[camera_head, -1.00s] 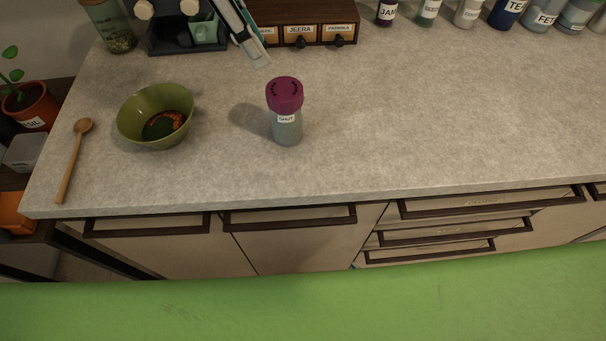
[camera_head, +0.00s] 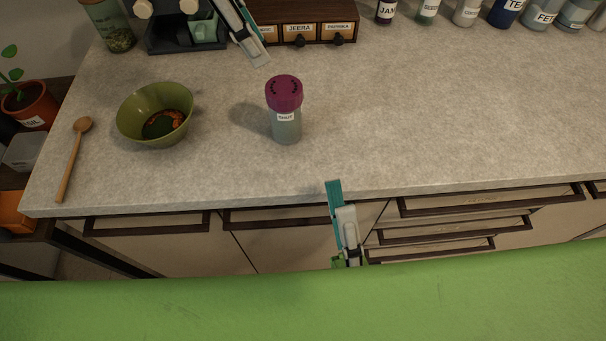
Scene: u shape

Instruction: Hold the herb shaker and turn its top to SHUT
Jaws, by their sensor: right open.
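The herb shaker (camera_head: 286,128) stands upright on the counter near the middle. It has a grey, see-through body and a magenta top (camera_head: 284,92) with dark marks on it. A white label reading SHUT is on its front, just below the top. My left gripper (camera_head: 257,52) reaches in from the upper edge, behind and left of the shaker and apart from it; its opening is not clear. My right gripper (camera_head: 341,215) is open and empty at the counter's front edge, below and right of the shaker. Neither gripper touches the shaker.
A green bowl (camera_head: 136,112) with food in it and a wooden spoon (camera_head: 73,160) lie to the left. A spice drawer box (camera_head: 318,16) and several jars line the back. The counter right of the shaker (camera_head: 430,110) is clear.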

